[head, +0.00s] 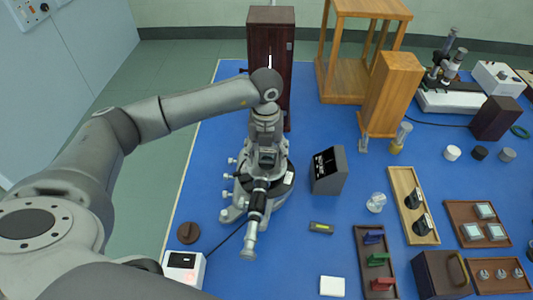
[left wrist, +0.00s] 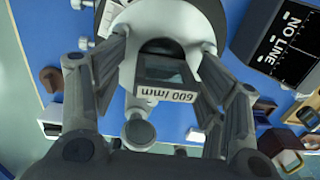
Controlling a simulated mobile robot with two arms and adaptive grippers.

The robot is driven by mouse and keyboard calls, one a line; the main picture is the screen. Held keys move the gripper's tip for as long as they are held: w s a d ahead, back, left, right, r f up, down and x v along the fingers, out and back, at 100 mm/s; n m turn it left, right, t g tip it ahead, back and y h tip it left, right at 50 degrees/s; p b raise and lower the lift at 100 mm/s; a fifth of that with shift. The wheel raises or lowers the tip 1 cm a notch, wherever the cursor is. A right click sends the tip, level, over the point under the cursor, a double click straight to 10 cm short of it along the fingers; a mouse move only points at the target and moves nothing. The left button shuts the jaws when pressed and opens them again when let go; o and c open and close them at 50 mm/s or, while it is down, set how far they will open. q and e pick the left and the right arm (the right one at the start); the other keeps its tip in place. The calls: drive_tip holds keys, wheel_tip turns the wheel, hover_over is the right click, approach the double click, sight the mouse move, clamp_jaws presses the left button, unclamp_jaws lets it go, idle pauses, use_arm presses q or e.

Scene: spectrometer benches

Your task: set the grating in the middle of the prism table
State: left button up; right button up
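The grating (left wrist: 165,95) is a small dark block with a glassy window and a white label reading 600 l/mm. In the left wrist view it sits upright between my fingers, over a pale round surface (left wrist: 190,25) that looks like the prism table of the spectrometer. My left gripper (left wrist: 162,62) is open around it, with gaps visible on both sides. In the head view my left gripper (head: 266,138) points down over the middle of the spectrometer (head: 284,182), and mostly hides the table. Whether the grating rests exactly in the middle I cannot tell. My right gripper is not in view.
The telescope (head: 256,212) projects toward the front. A black box marked NO LINE (left wrist: 285,40) stands close on the right, also in the head view (head: 328,172). A dark wooden cabinet (head: 284,60) is behind. Trays (head: 405,180) fill the right side of the blue bench.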

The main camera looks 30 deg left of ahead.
sight(266, 151)
use_arm(q)
wheel_tip(266, 151, up, 11)
drive_tip(key=b, duration=0.4)
drive_tip(key=shift+w+f, duration=0.1)
drive_tip(key=shift+f, duration=0.05)
drive_tip(key=shift+r, duration=0.8)
